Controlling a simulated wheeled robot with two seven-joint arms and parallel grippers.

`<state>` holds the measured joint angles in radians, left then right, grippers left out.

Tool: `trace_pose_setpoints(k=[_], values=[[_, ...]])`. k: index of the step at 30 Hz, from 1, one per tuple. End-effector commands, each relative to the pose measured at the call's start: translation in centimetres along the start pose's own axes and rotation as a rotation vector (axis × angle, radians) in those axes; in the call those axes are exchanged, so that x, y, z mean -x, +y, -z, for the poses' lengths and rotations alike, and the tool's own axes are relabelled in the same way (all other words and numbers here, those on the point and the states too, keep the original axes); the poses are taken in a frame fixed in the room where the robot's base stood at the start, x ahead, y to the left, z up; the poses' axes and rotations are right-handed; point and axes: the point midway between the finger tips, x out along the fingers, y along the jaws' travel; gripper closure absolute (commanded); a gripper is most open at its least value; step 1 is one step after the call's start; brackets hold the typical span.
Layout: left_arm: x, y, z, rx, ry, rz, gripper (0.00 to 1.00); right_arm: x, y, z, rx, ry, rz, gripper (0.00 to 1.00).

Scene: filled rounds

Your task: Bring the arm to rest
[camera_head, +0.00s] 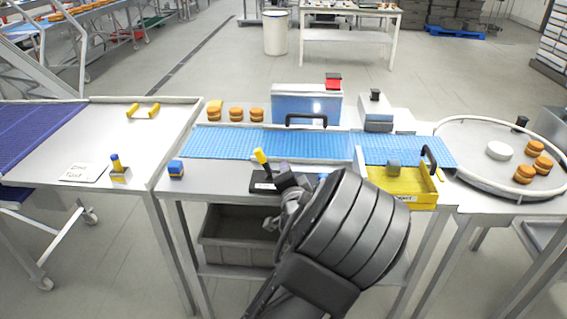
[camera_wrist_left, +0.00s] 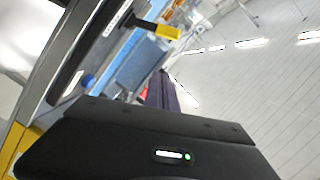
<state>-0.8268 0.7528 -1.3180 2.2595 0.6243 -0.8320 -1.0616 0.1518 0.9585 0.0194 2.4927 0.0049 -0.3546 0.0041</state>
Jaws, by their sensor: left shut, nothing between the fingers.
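My left arm reaches up from the bottom centre of the head view. Its thick ribbed dark wrist hides part of the bench front. My left gripper (camera_head: 288,184) is small and partly hidden there; it is shut and empty. It is close to the black base of a yellow-handled lever (camera_head: 262,157), and I cannot tell whether they touch. In the left wrist view the yellow handle (camera_wrist_left: 165,31) shows on a black stem. My right gripper is not in view.
A blue conveyor belt (camera_head: 220,142) crosses the bench behind the gripper. A yellow tray (camera_head: 405,188) is to the right, a grey bin (camera_head: 235,247) below. Filled rounds (camera_head: 236,114) stand behind the belt; others lie on the round table (camera_head: 475,170). The left table (camera_head: 75,140) is mostly clear.

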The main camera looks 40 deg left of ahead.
Motion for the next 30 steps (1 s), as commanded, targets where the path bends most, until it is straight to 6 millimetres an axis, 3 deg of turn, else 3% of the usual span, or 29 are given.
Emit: trace_pose_setpoints(k=[22, 26, 30], values=[[0.5, 0.5, -0.1, 0.001, -0.001, -0.010, 1.00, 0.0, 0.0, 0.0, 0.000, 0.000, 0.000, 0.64], [0.7, 3.1, -0.9, 0.008, -0.011, -0.070, 1.00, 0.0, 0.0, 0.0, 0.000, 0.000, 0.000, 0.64], [2.0, 9.6, -2.9, 0.034, -0.044, -0.220, 1.00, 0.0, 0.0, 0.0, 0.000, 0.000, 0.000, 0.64]])
